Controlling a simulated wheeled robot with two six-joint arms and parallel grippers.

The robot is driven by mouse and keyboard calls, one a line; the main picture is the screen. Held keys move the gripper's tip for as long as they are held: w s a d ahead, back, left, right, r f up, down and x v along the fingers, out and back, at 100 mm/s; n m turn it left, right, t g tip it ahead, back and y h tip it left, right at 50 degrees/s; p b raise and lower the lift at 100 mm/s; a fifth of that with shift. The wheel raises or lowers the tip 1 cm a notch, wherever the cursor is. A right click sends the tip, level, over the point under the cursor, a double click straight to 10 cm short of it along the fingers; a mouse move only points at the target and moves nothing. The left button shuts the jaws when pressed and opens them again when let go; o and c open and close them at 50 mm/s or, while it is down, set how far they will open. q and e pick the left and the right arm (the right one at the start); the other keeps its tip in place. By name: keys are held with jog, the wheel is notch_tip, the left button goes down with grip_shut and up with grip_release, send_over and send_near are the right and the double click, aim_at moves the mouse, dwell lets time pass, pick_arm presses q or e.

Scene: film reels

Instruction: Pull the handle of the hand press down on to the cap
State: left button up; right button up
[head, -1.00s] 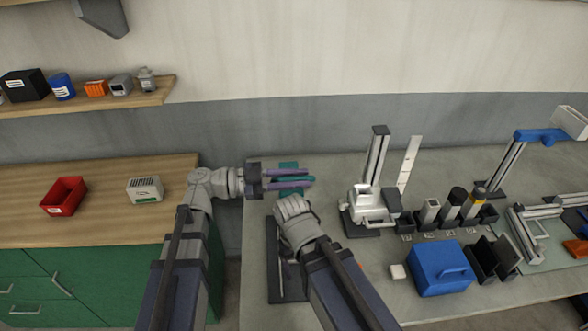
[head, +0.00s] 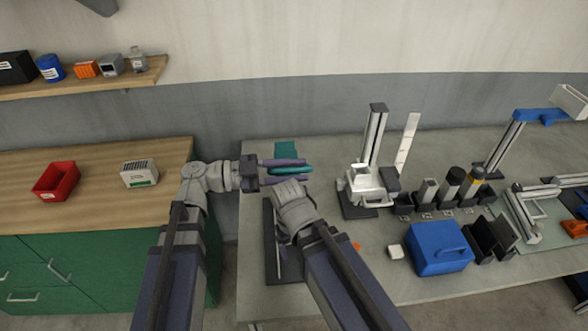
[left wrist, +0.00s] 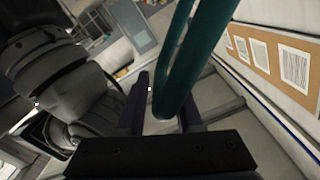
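The teal handle (head: 296,169) of the hand press is a long loop at the left end of the grey bench. My left gripper (head: 288,170) has one finger on each side of it and appears shut on it. In the left wrist view the handle (left wrist: 180,70) runs between the two fingers (left wrist: 165,108). A teal part of the press (head: 286,150) shows just behind. A dark base plate (head: 273,262) lies below, mostly covered by my right arm. My right gripper's fingers are hidden behind its grey wrist. I cannot see the cap.
A wooden counter with a red bin (head: 56,181) is at left, across a gap.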

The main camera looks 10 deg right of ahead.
aim_at(270, 173)
pick_arm(q)
jog(key=o, duration=0.3)
jog(key=shift+f, duration=0.1)
jog(key=shift+o, duration=0.2)
jog(key=shift+a, duration=3.95)
